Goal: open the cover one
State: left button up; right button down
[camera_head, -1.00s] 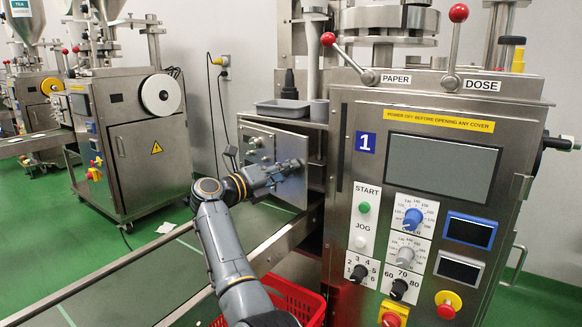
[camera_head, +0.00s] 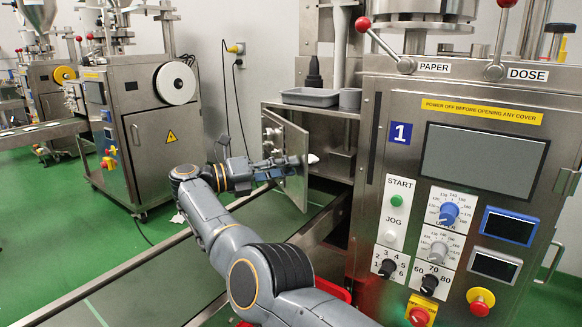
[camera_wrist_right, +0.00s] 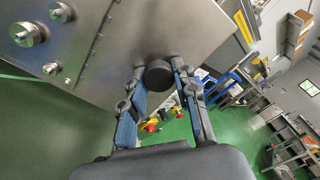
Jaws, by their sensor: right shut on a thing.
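The cover (camera_head: 292,135) of machine 1 is a steel door with several knobs and fittings on its face. It stands swung out from the housing, with the dark opening (camera_head: 335,140) showing to its right. My right gripper (camera_head: 288,163) is at the door's lower right part in the head view. In the right wrist view, the gripper (camera_wrist_right: 160,78) has its fingers on both sides of a round black knob (camera_wrist_right: 158,73) beside the steel panel (camera_wrist_right: 105,45). My left gripper is not in view.
A grey tray (camera_head: 309,97) sits on the shelf above the opening. A steel conveyor (camera_head: 150,275) runs below my arm. The control panel (camera_head: 474,160) with knobs and buttons is to the right. A red crate (camera_head: 333,289) is partly hidden by my arm.

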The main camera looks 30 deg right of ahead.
dwell(0.5)
jog(key=c, duration=1)
grip_release()
